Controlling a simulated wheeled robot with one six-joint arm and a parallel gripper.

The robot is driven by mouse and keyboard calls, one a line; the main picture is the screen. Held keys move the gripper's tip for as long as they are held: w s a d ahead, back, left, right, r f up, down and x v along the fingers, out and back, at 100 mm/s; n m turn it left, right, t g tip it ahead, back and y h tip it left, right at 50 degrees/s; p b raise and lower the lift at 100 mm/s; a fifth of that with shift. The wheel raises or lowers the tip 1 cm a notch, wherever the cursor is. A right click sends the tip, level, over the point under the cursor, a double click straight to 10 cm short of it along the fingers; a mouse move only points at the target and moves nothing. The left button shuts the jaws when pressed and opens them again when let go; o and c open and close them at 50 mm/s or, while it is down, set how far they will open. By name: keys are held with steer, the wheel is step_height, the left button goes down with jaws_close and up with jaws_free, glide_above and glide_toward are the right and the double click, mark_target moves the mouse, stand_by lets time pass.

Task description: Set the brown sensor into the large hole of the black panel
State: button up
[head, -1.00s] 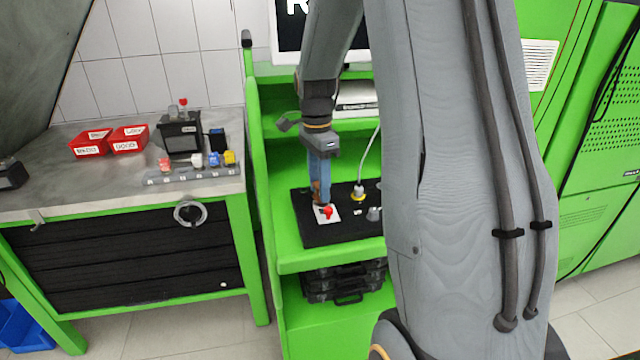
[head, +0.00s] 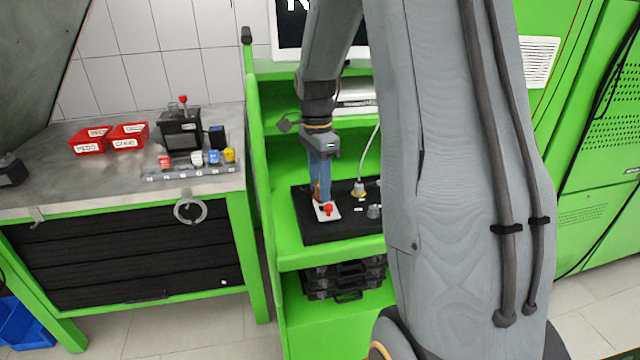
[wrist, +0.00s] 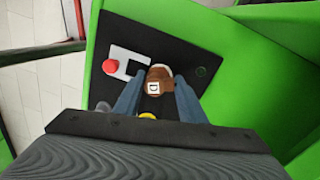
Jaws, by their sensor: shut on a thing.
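The brown sensor (wrist: 160,76), with a white label marked "D" on its end, is between the fingertips of my gripper (wrist: 159,82) in the wrist view. The gripper is shut on it. In the head view my gripper (head: 320,196) points down low over the left part of the black panel (head: 318,232), and only a little brown shows by the fingers. The panel (wrist: 186,50) also shows in the wrist view. A round hole (wrist: 201,71) with a green look lies right of the sensor. The sensor's lower end is hidden, so I cannot tell whether it touches the panel.
A white plate with a red button (head: 328,209) sits close beside the fingers. A yellow-ringed plug (head: 359,189) with a cable and a grey knob (head: 374,211) stand on the panel. A grey workbench (head: 60,180) is at left. The green shelf (head: 287,258) surrounds the panel.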

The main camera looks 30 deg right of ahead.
steer(key=shift+f, duration=0.5)
steer(key=o, duration=1.1)
steer(key=shift+c, duration=0.2)
steer(key=shift+o, duration=0.8)
steer(key=shift+s, duration=0.1)
steer(key=shift+c, duration=0.2)
